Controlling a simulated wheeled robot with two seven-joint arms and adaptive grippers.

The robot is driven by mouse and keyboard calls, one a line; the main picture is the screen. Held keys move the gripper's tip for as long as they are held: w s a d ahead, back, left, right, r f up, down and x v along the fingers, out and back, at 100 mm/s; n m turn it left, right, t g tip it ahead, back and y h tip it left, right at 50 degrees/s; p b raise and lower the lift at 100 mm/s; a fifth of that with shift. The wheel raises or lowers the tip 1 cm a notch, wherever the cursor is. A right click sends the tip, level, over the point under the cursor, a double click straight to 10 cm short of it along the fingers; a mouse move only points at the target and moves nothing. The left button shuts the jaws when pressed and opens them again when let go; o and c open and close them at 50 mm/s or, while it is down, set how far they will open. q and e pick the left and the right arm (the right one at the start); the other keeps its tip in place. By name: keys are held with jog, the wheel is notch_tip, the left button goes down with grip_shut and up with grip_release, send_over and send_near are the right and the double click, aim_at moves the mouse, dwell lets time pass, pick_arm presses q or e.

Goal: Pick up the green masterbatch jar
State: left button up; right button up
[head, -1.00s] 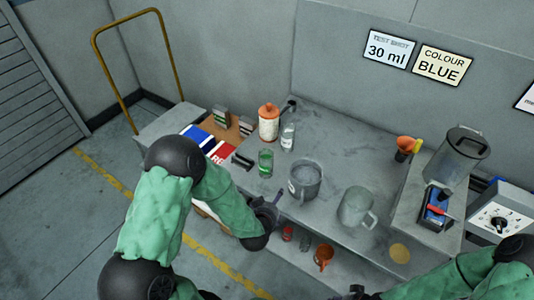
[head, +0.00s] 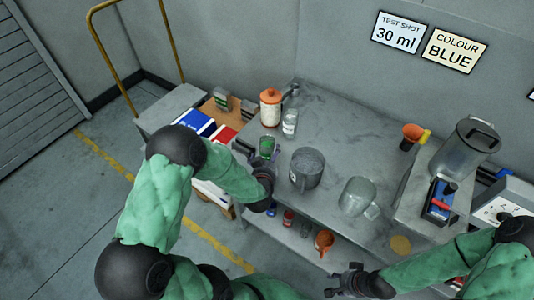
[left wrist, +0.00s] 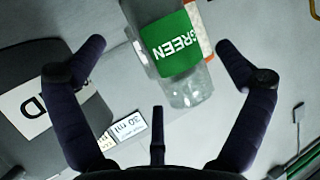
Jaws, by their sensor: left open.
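The green masterbatch jar (head: 266,144) is a clear jar with a green band, standing near the left end of the grey bench. Its lower part is hidden behind my left gripper in the head view. In the left wrist view the jar (left wrist: 172,42) shows its "GREEN" label between the two spread fingers. My left gripper (left wrist: 160,47) is open and empty, its fingers on either side of the jar with gaps to it. My right gripper (head: 345,280) is empty, in front of the bench at the bottom, its fingers apart.
A grey mug (head: 306,168) stands close to the right of the jar, and a clear jug (head: 357,196) beyond it. A clear bottle (head: 289,122) and an orange-capped container (head: 270,107) stand behind. An orange cup (head: 324,241) sits on the lower shelf.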

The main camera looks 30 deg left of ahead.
aim_at(269, 156)
pick_arm(q)
jog(key=shift+b+x, duration=0.7)
jog(key=shift+x, duration=1.65)
jog(key=shift+s+a, duration=0.1)
jog(key=shift+a, duration=0.05)
jog(key=c, duration=1.3)
